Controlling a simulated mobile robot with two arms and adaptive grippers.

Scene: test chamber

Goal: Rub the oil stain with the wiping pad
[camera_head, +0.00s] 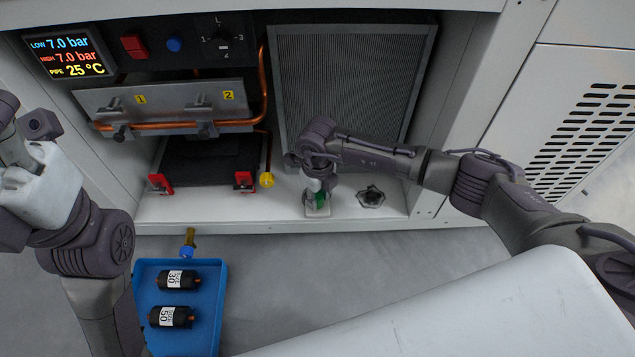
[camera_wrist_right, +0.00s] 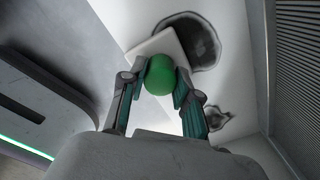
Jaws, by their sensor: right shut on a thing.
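My right gripper (camera_head: 318,190) is shut on the green knob of the wiping pad, low over the white cabinet floor. The white square pad (camera_head: 317,211) also shows in the right wrist view (camera_wrist_right: 150,42), with the green knob (camera_wrist_right: 160,75) between the fingers (camera_wrist_right: 159,80). Whether the pad touches the surface is unclear. A large dark oil stain (camera_wrist_right: 206,42) lies beside the pad, whose edge overlaps it in that view. A smaller dark mark (camera_wrist_right: 217,117) lies nearer the grille. My left arm is at the left; its fingers cannot be made out.
A ribbed grille (camera_head: 350,75) stands behind the right gripper. A dark ring-like patch (camera_head: 370,197) lies to its right. Copper pipes (camera_head: 180,124) and a yellow knob (camera_head: 267,180) are to its left. A blue tray (camera_head: 212,310) with two black cylinders is below left.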

